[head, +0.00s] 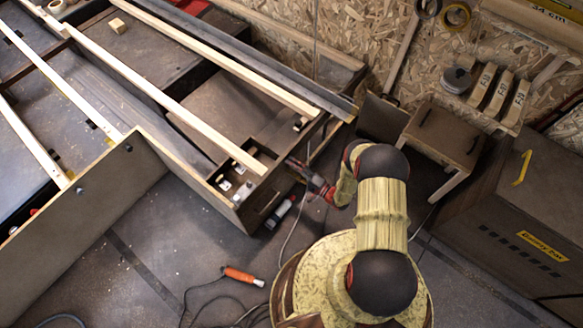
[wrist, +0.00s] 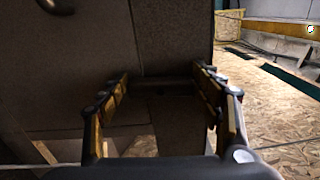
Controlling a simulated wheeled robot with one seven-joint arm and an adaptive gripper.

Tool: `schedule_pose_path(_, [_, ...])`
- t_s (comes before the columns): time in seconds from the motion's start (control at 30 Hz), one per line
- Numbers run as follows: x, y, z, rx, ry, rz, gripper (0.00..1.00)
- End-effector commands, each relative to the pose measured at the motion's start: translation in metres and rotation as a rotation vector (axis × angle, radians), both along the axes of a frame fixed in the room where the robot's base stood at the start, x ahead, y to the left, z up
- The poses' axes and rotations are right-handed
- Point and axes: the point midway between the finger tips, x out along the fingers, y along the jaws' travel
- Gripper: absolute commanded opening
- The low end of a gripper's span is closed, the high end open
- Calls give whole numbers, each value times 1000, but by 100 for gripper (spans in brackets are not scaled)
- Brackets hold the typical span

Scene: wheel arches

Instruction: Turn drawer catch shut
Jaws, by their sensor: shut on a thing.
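My gripper (head: 293,163) reaches to the end face of the wooden frame unit in the head view, its red and grey wrist part pointing left. In the wrist view my gripper's two yellow-edged fingers (wrist: 165,78) stand apart, closed on a dark, bar-like piece between them, which I take to be the drawer catch (wrist: 163,84). Its shape and turn angle are hard to make out in the shade. A dark panel (wrist: 170,35) lies right behind the fingertips. In the head view the catch is hidden by my gripper.
A box compartment (head: 262,160) with small parts sits at the unit's corner. An orange-handled tool (head: 243,276) and cables lie on the floor. A brown cabinet (head: 441,137) stands right of my arm.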

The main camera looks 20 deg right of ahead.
Motion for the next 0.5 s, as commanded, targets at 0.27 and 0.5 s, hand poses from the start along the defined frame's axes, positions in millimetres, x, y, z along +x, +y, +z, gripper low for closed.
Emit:
schedule_pose_path(0.27, [-1,1,-2,-60,-40,1,40])
schedule_pose_path(0.5, [-1,1,-2,-70,-47,1,40])
